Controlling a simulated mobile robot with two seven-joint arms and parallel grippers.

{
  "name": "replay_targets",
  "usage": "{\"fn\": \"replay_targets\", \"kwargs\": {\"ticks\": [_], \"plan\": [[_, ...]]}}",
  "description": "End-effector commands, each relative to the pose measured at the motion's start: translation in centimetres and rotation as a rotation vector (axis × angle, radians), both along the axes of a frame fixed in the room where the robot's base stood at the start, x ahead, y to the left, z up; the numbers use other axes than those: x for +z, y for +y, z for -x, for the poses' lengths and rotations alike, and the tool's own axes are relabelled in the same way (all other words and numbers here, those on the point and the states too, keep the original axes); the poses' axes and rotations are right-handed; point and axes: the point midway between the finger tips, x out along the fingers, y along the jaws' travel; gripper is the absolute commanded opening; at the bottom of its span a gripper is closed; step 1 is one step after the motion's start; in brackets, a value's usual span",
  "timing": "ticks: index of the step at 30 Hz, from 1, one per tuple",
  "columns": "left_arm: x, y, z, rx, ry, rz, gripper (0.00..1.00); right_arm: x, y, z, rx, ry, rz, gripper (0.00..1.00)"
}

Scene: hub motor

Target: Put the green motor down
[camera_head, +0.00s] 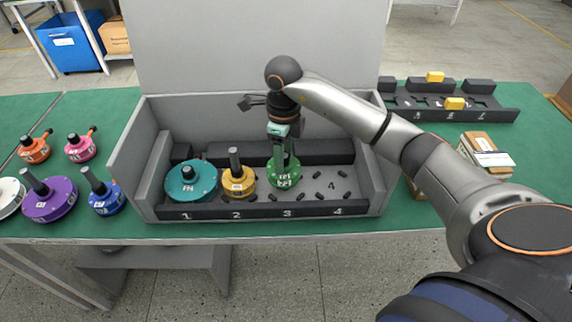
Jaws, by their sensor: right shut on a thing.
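The green motor (286,175) is in slot 3 of the grey box (120,165), upright, with its shaft up. My right gripper (281,150) comes down from above and is shut on the motor's shaft. Whether the motor's base touches the slot floor I cannot tell. A teal motor (190,184) stands in slot 1 and a yellow motor (238,182) in slot 2, close to the left of the green one. Slot 4 (331,187) is empty. My left gripper does not show.
Purple (52,204), blue (103,197), orange (35,150), pink (79,150) and white (8,195) motors stand left of the box on the green table (400,218). A black rack (490,113) with yellow parts and a small carton (480,143) are at the right.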

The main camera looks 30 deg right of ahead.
Motion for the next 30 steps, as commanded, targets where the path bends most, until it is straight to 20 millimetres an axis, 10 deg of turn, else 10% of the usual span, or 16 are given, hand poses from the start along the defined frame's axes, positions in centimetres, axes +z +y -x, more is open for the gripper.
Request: {"fn": "replay_targets", "kwargs": {"ticks": [21, 22, 30], "plan": [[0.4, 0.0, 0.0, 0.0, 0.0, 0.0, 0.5, -4.0, -0.7, -0.1, -0.001, -0.003, 0.002, 0.0], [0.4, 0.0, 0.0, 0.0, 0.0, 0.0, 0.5, -4.2, -0.7, -0.1, -0.001, 0.001, 0.002, 0.54], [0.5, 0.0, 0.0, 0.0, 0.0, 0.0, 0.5, -4.1, -0.7, 0.0, -0.001, 0.002, 0.003, 0.83]]}}
